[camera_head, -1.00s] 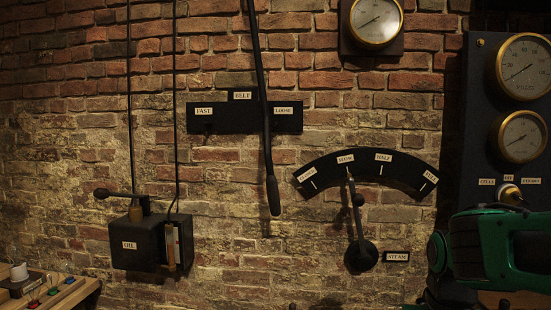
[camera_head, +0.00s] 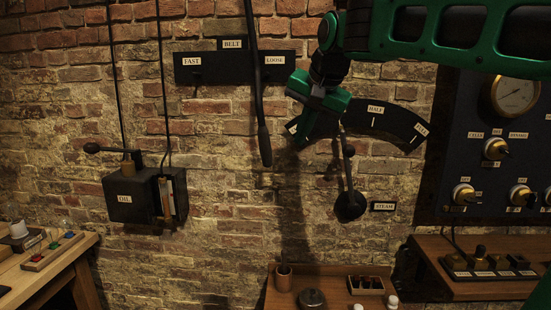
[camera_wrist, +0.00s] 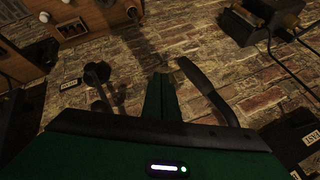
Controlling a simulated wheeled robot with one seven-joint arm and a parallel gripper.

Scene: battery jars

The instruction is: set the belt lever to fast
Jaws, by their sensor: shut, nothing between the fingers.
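The belt lever (camera_head: 264,142) is a long black rod with a thick grip, hanging in front of a dark plate (camera_head: 220,68) marked FAST at left, BELT on top and LOOSE at right. The rod crosses the plate close to the LOOSE label (camera_head: 275,60), away from the FAST label (camera_head: 192,61). My green gripper (camera_head: 304,138) is just right of the lever's grip, shut and empty. In the wrist view, the shut fingers (camera_wrist: 164,92) point at the wall, with a gap between them and the lever grip (camera_wrist: 208,88). Whether the depths match, I cannot tell.
The steam lever (camera_head: 348,180) and its curved scale (camera_head: 385,122) are close to the right of my gripper. The oil box (camera_head: 140,198) hangs on the left. A bench (camera_head: 325,292) with small items stands below. Bare brick lies left of the belt lever's grip.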

